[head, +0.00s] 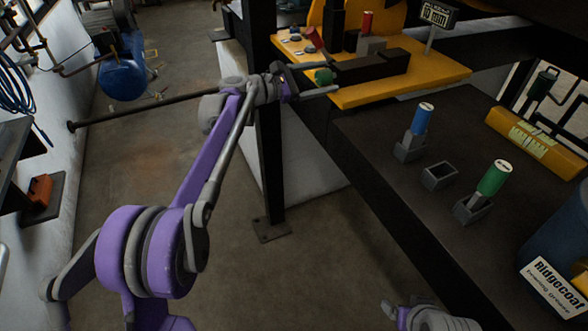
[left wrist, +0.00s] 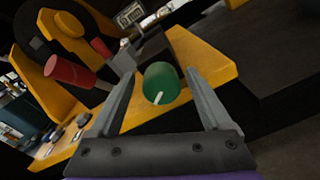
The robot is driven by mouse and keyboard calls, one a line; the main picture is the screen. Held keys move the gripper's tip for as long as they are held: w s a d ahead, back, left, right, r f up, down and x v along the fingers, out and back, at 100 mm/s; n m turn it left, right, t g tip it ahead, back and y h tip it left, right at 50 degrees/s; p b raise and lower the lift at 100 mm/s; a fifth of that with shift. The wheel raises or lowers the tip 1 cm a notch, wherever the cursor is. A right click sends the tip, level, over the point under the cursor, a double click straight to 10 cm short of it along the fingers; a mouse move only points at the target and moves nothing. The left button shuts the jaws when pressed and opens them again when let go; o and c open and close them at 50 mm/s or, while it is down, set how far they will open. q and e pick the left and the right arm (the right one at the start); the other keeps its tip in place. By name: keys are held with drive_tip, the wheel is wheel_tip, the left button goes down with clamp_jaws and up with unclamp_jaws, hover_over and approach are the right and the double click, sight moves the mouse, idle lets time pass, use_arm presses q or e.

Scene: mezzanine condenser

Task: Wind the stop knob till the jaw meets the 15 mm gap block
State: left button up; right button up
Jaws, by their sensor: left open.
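The green stop knob (head: 324,76) sits at the near end of a black slide block (head: 372,67) on a yellow fixture plate (head: 440,72). In the left wrist view the knob (left wrist: 160,84) bears a white mark. My left gripper (head: 321,78) is open, its fingers either side of the knob; contact cannot be told. A grey block with a red grip (head: 367,22), apparently the gap block, stands behind the slide; whether the jaw touches it is unclear.
A dark bench (head: 400,185) holds blue-gripped (head: 423,118) and green-gripped (head: 494,177) pieces in grey holders, plus an empty holder (head: 438,176). A red handle (left wrist: 66,71) is near my left gripper. A black post (head: 268,150) stands below my left wrist.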

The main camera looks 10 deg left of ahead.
use_arm(q)
drive_tip(key=shift+f+n, duration=0.3)
drive_tip(key=shift+n, duration=0.1)
drive_tip(key=n+b, duration=0.3)
drive_tip(key=n, duration=0.2)
drive_tip(key=shift+s, duration=0.1)
drive_tip(key=b+v, duration=0.2)
drive_tip(key=v, duration=0.9)
drive_tip(key=s+d+f+m+g+y+p, duration=0.1)
drive_tip(key=s+d+f+m+g+y, duration=0.1)
drive_tip(key=s+f+m, duration=0.4)
drive_tip(key=s+d+f+m+g+y+p, duration=0.1)
drive_tip(key=s+d+f+m+y, duration=0.3)
drive_tip(key=s+f, duration=0.6)
drive_tip(key=s+m+g+y, duration=0.1)
drive_tip(key=s+m+y, duration=0.1)
drive_tip(key=s, duration=0.3)
drive_tip(key=shift+m+g+p, duration=0.4)
drive_tip(key=shift+m, duration=0.4)
use_arm(e)
drive_tip(key=f, duration=0.1)
drive_tip(key=s+f, duration=0.1)
drive_tip(key=f, duration=0.1)
drive_tip(key=shift+s+f, duration=0.2)
use_arm(q)
drive_tip(key=shift+w, duration=0.1)
use_arm(e)
drive_tip(key=shift+f, duration=0.1)
